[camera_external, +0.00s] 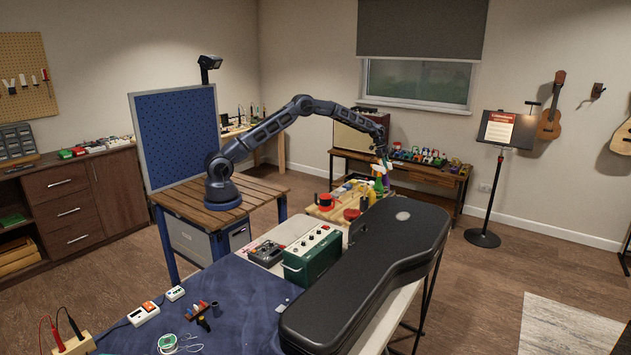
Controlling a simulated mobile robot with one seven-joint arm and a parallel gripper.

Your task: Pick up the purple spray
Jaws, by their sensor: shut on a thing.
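My gripper (384,158) is at the end of my outstretched arm, above the far end of the worktable. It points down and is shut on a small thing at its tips. That thing is too small and crowded to make out its shape or color. A cluster of small upright bottles (379,184), with yellow and green parts, stands right below and beside the gripper. I cannot clearly pick out the purple spray among them.
A black guitar case (372,262) lies along the worktable's right side. A green amplifier box (312,255) stands left of it. A wooden board (325,212) with red items is near the bottles. A low bench (425,172) with colorful items stands behind.

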